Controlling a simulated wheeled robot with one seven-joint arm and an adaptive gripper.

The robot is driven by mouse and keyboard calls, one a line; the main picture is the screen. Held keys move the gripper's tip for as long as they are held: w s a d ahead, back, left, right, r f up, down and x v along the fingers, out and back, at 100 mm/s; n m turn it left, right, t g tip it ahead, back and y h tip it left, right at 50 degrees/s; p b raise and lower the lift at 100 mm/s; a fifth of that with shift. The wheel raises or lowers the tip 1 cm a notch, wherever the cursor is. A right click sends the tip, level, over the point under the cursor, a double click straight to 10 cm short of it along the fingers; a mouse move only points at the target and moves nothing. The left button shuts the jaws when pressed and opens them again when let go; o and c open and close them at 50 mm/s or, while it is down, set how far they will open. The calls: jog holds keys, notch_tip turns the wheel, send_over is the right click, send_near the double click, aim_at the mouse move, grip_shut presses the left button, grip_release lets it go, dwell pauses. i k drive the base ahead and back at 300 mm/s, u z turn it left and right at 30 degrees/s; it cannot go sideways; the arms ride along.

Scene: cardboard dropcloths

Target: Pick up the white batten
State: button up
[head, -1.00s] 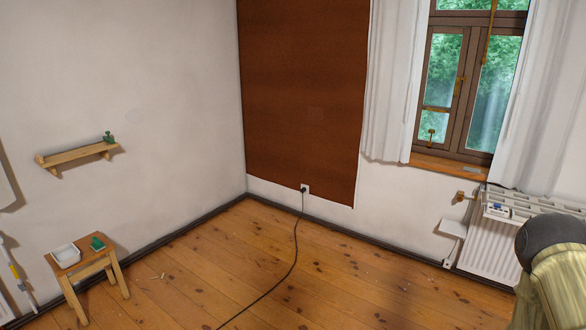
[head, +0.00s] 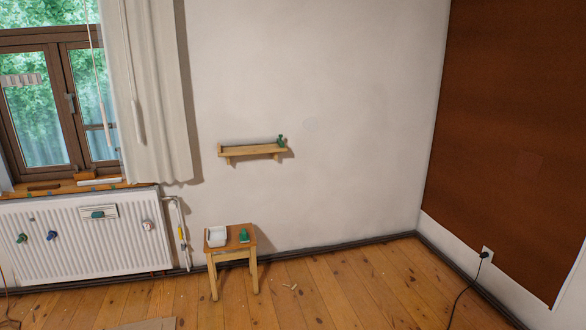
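A slim white strip (head: 99,182) lies on the wooden windowsill (head: 72,188) at the left, above the radiator. It looks like the white batten, but it is small at this distance and I cannot be sure. A brown piece (head: 45,187) lies to its left on the sill. My gripper is not in view, so its state does not show.
A white radiator (head: 80,240) stands below the window. A small wooden stool (head: 231,247) holds a white tray (head: 217,236) and a green object (head: 244,236). A wall shelf (head: 252,151) is above it. A black cable (head: 466,292) runs over the floor at right. The middle floor is mostly clear.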

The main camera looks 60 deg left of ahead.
aim_at(107, 181)
jog(key=u, duration=2.85)
jog(key=i, duration=3.5)
jog(key=u, duration=0.6)
